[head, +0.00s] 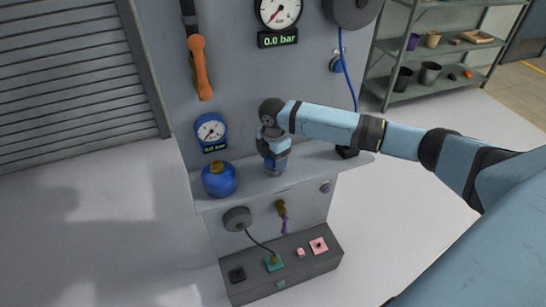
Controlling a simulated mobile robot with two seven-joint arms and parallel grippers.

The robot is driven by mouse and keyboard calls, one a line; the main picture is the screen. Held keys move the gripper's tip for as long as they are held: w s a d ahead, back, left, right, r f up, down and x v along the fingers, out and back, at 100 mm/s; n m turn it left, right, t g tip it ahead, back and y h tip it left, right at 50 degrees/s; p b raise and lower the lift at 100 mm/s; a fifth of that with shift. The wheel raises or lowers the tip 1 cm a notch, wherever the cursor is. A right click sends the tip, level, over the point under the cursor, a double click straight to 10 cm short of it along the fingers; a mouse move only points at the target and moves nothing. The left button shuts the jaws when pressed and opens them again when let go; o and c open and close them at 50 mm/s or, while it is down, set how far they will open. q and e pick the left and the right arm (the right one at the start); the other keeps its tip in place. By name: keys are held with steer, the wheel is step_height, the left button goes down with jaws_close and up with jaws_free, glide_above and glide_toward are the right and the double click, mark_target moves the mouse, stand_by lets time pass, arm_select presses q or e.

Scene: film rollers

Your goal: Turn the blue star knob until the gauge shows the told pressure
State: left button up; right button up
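A black-rimmed gauge (278,10) is on the wall panel at the top, with a display (278,40) below it reading 0.0 bar. A blue-rimmed gauge (211,130) is lower left, with a small label too blurred to read. My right gripper (274,166) points down at the shelf, in front of the panel. A small dark blue part shows at its fingertips; I cannot tell whether this is the star knob, or whether the fingers grip it. My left gripper is out of view.
A round blue vessel (219,180) stands on the shelf (245,188) left of my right gripper. An orange-handled lever (200,68) hangs above. A blue hose (347,75) runs down the panel at right. A control box (283,267) with buttons lies below.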

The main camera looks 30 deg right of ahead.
steer(key=c, duration=0.4)
steer(key=m+p, duration=0.1)
steer(key=p, duration=0.1)
steer(key=shift+r+p, duration=0.25)
steer(key=shift+p, duration=0.1)
steer(key=m+p, duration=0.7)
steer(key=p, duration=0.4)
steer(key=shift+w+m, duration=0.1)
steer(key=shift+m, duration=0.3)
steer(key=m+p, duration=0.2)
steer(key=shift+f+m, duration=0.1)
steer(key=shift+m, duration=0.2)
steer(key=shift+w+f+m, duration=0.1)
steer(key=shift+m, duration=0.6)
steer(key=shift+d+m+p, duration=0.1)
steer(key=shift+m+p, duration=0.3)
steer(key=shift+m, duration=0.5)
